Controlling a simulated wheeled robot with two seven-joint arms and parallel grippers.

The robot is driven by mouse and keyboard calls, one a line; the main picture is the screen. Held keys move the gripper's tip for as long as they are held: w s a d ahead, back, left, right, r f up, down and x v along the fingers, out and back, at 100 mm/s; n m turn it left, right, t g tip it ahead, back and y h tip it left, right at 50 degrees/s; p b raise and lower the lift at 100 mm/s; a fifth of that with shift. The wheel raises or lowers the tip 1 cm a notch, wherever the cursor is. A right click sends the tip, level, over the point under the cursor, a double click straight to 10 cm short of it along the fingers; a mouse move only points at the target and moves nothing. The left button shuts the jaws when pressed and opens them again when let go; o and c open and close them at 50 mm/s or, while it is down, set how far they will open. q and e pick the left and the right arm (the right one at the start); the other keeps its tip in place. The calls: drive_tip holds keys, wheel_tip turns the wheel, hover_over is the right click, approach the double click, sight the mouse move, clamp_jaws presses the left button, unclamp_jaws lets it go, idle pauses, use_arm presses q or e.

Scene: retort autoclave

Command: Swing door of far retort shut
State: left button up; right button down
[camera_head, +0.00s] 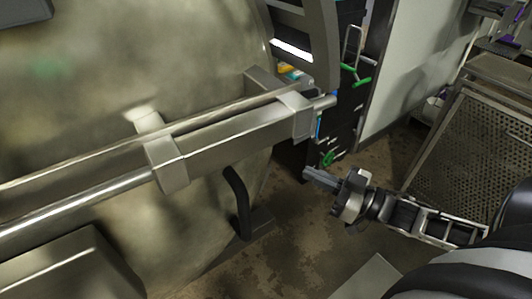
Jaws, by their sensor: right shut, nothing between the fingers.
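A large rounded, stained metal surface (90,100), seemingly a retort door, fills the left half of the view. A long horizontal bar (230,138) with clamp blocks and a round rod crosses it. A dark curved rim (322,45), which seems part of a retort, shows at the top, partly cut off. I cannot tell which retort is the far one. My right gripper (308,173) reaches in from the lower right. It is shut and empty, and appears just right of the bar's end, apart from it. My left gripper is not in view.
A black bent handle or pipe (237,198) stands below the bar. A perforated metal crate (475,145) is at the right. A dark rack with green handles (358,76) stands behind, beside a pale panel (415,70). Stained brown floor (285,215) lies open between.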

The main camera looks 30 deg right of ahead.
sight(255, 148)
drive_tip(key=x, duration=1.2)
